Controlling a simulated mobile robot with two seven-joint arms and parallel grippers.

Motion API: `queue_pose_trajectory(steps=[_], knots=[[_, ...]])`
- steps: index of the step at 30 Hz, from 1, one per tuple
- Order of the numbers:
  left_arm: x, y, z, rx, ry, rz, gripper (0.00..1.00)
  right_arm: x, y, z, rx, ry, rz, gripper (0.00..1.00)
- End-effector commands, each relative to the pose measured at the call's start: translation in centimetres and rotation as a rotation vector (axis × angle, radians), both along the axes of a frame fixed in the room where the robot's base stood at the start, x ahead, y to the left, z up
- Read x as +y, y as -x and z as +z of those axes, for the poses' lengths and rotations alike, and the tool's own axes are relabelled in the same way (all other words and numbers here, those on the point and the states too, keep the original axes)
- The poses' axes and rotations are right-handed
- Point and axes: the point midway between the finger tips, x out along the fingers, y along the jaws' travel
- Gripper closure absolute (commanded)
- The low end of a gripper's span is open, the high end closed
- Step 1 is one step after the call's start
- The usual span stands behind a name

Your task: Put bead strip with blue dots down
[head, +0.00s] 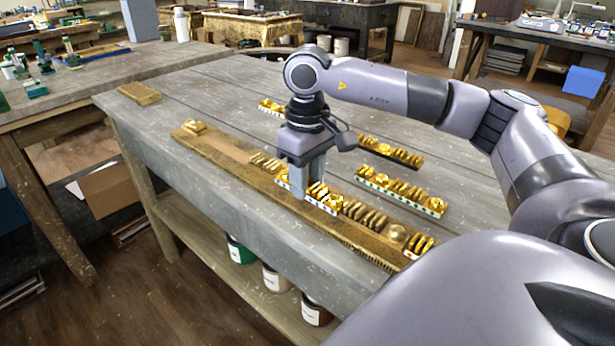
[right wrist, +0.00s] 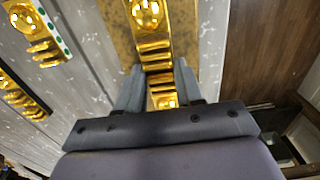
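The bead strip with blue dots (head: 330,206) is a short row of gold beads with a white edge marked in blue. My right gripper (head: 302,188) points down over its middle, and its fingers hide part of the strip. The right wrist view shows gold beads (right wrist: 165,100) between the two fingers, which appear closed on them. The strip lines up with the long gilt board (head: 225,150), at the gap between its carved beads. I cannot tell whether it touches the board. My left gripper is not in view.
A green-dotted bead strip (head: 400,190) lies right of the board, with a dark-edged strip (head: 390,150) behind it. Another strip (head: 270,107) lies farther back. A piece with a red mark (head: 420,243) sits at the board's near end.

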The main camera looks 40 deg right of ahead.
Motion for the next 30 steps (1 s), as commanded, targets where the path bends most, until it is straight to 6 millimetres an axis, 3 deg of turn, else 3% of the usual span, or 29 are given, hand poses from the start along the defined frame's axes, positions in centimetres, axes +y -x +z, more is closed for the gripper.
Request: queue_pose_trajectory(steps=[1, 2, 14, 17, 30], knots=[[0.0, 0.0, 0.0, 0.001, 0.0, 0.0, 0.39, 0.0, 0.0, 0.0, 0.0, 0.0, 0.0, 0.48], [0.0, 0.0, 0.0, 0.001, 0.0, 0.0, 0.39, 0.0, 0.0, 0.0, 0.0, 0.0, 0.0, 0.39], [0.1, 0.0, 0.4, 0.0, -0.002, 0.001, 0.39, 0.0, 0.0, 0.6, 0.0, 0.0, 0.0, 0.39], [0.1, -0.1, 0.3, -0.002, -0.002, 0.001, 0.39, 0.1, -0.1, 2.0, -0.003, -0.001, 0.0, 0.39], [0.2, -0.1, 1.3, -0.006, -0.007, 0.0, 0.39, 0.0, 0.0, 11.3, -0.001, 0.001, 0.0, 0.39]])
